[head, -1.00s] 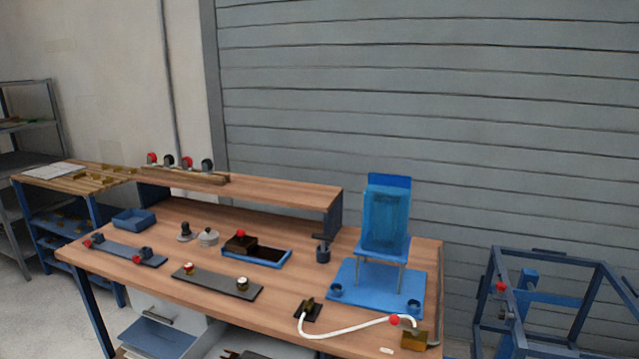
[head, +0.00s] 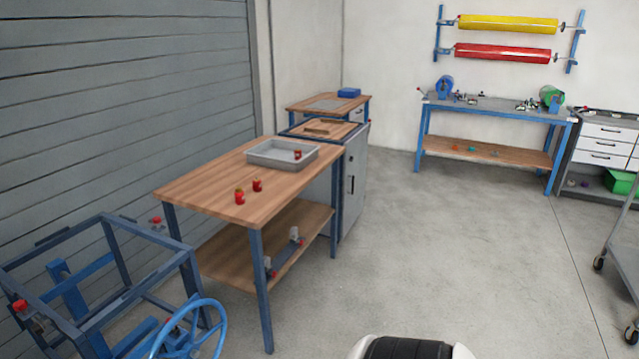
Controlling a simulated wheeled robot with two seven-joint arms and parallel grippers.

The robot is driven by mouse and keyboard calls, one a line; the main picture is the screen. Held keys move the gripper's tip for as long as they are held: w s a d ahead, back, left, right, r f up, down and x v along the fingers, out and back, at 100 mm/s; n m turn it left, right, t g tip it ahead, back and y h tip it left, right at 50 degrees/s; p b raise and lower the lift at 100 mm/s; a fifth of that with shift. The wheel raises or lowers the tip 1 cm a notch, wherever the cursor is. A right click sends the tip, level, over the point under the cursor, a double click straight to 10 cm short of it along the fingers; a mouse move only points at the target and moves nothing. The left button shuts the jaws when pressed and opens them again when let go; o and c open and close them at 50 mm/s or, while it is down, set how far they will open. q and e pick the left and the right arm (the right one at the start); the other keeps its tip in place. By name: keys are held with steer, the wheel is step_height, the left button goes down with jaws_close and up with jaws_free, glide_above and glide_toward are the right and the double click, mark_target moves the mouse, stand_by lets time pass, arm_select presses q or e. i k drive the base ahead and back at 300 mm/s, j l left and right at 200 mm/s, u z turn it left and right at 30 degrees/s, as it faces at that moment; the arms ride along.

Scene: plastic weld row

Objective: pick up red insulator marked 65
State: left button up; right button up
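Two small red pieces stand on the near wooden table: one (head: 240,197) towards its front edge and one (head: 257,186) just behind and to the right. Another small red piece (head: 298,154) is in the grey tray (head: 262,160) on the same table. They may be insulators, but no marking such as 65 can be read at this distance. Neither of my grippers shows in the head view.
A blue frame with a handwheel (head: 188,330) stands at the lower left, beside the table (head: 205,185). A grey cabinet (head: 352,185) stands behind the table. A blue workbench (head: 495,104) is at the back wall. The floor (head: 430,240) to the right is open.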

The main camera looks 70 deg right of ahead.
mark_target(257, 185)
steer(key=z, duration=1.8)
steer(key=i+l+z, duration=0.25)
steer(key=i, duration=0.75)
steer(key=j, duration=0.1)
